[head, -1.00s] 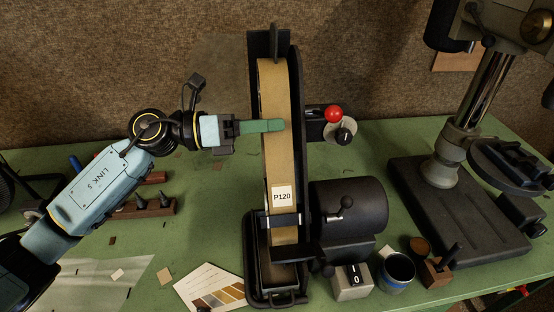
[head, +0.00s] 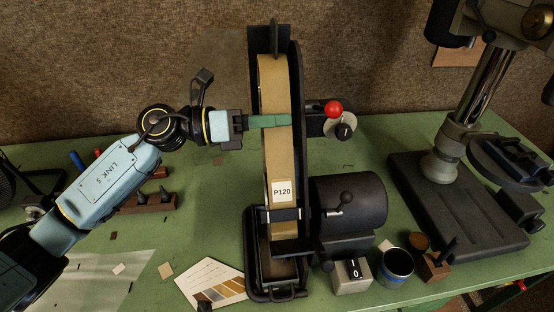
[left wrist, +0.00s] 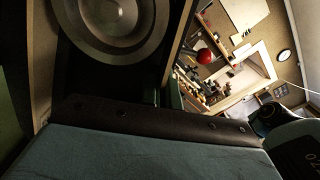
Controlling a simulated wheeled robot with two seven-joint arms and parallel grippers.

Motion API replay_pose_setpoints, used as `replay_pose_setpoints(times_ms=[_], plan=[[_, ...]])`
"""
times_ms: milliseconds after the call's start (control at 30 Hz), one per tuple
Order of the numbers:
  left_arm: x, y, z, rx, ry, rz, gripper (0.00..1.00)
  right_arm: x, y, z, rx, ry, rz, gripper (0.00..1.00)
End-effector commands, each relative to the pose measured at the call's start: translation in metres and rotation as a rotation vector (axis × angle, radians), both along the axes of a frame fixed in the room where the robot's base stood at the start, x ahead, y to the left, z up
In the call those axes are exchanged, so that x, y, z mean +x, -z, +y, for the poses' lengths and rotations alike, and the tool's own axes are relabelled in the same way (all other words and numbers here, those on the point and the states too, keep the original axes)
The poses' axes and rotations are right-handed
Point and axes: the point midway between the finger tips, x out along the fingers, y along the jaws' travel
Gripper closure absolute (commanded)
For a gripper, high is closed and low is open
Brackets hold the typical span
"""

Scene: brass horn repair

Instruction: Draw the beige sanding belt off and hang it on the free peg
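The beige sanding belt (head: 273,160), labelled P120, runs upright on the black belt sander (head: 297,130). Its edge also shows in the left wrist view (left wrist: 182,38), near a grey wheel (left wrist: 115,22). My left gripper (head: 270,121) is level with the belt's upper half. One green finger lies across the belt's front face; the other finger is hidden, so I cannot tell whether the belt is gripped. No peg can be made out. My right gripper is not in view.
A red-knobbed lever (head: 333,109) sticks out right of the sander. A switch box (head: 351,276) and a dark cup (head: 396,266) stand at its foot. A drill press (head: 455,190) stands at the right. A sample card (head: 212,284) lies at front left.

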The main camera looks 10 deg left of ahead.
Motion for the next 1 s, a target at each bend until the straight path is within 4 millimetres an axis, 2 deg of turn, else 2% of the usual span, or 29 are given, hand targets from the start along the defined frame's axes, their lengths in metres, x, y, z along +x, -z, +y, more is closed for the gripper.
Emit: replay_pose_setpoints(times_ms=[700,1000], plan=[[-0.003,0.006,-0.001,-0.002,0.000,-0.002,1.00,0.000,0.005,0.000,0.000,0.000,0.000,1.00],[-0.005,0.006,0.010,-0.001,-0.002,-0.001,1.00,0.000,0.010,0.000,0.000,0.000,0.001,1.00]])
